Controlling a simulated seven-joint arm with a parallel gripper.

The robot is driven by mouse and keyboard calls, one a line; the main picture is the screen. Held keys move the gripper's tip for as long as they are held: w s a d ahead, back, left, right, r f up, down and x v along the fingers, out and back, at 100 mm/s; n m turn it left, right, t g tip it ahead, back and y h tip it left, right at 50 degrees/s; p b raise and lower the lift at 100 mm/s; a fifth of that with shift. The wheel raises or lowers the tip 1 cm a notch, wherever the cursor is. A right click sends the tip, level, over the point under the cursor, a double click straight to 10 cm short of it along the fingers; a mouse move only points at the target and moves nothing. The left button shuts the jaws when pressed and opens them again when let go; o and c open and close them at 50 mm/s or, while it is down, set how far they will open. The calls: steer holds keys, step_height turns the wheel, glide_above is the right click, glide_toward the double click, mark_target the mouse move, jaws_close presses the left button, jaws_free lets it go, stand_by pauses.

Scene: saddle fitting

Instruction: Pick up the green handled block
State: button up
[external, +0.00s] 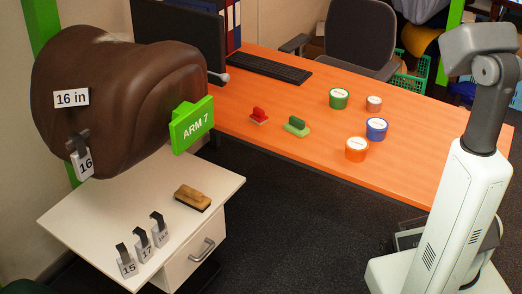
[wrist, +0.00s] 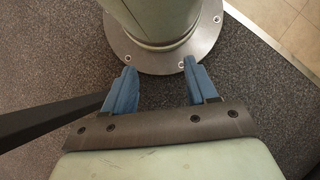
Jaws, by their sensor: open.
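The green handled block (external: 297,126) lies on the orange desk (external: 290,165), with a dark green handle on top of a lighter green base. In the external view my arm stands at the right, well apart from the block, and my gripper is not visible there. In the wrist view my gripper (wrist: 160,88) is open, with two blue fingers apart and nothing between them. That view shows the floor and my own base, and the block is not in it.
A keyboard (external: 268,68) is behind. A saddle (external: 120,95) and white cabinet (external: 90,214) are at left.

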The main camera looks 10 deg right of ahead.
steer(key=w+a+r+t+y, duration=0.1)
steer(key=w+a+r+t, duration=0.1)
steer(key=w+a, duration=0.5)
steer(key=w+a+r+t, duration=0.1)
steer(key=w+a+r, duration=0.15)
steer(key=w, duration=0.95)
steer(key=w+a+r+t+y, duration=0.1)
steer(key=w+a+t, duration=0.1)
steer(key=w+a, duration=0.55)
steer(key=w+a+r+n+t+y, duration=0.3)
steer(key=w+a+r, duration=1.7)
steer(key=w, duration=0.1)
step_height(320, 180, up, 25)
steer(key=n+g+h, duration=0.1)
steer(key=n+h, duration=0.3)
steer(key=h, duration=0.1)
glide_above(297, 119)
step_height(297, 119, down, 13)
steer(key=shift+w+f, duration=0.15)
steer(key=shift+f, duration=0.05)
